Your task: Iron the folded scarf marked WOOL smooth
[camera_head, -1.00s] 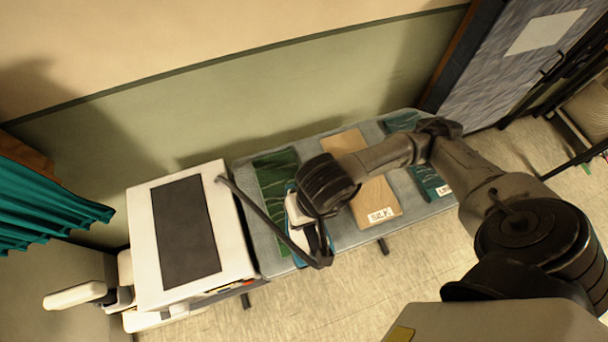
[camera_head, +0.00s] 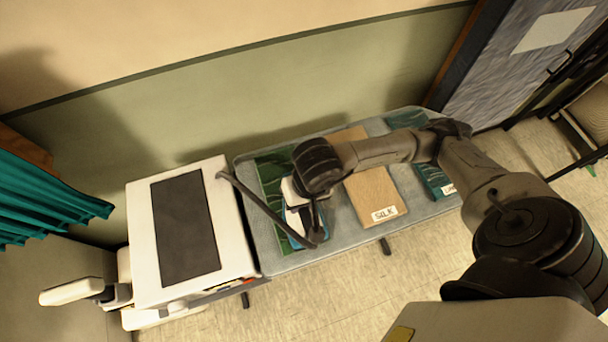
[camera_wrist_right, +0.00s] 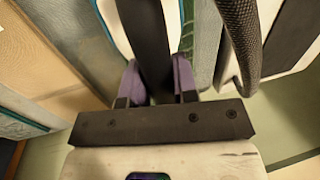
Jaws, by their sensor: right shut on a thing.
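A dark green patterned folded scarf (camera_head: 270,175) lies at the left end of the grey-blue board (camera_head: 340,232). No label on it is visible; its near part is covered by the iron. The iron (camera_head: 291,189), white with a blue edge, is over the scarf's near right part; I cannot tell whether it presses on the cloth. My right gripper (camera_head: 309,203) is shut on the iron's dark handle (camera_wrist_right: 146,40), with its purple-grey fingers (camera_wrist_right: 158,80) on both sides in the right wrist view. The word WOOL is not readable anywhere. My left gripper is not in view.
A tan folded piece labelled SILK (camera_head: 373,196) lies mid-board, and a green one (camera_head: 434,178) with a partly readable label lies right. A dark cord (camera_head: 250,198) runs to the iron beside a white cabinet (camera_head: 222,225) with a dark top panel. A wall stands behind.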

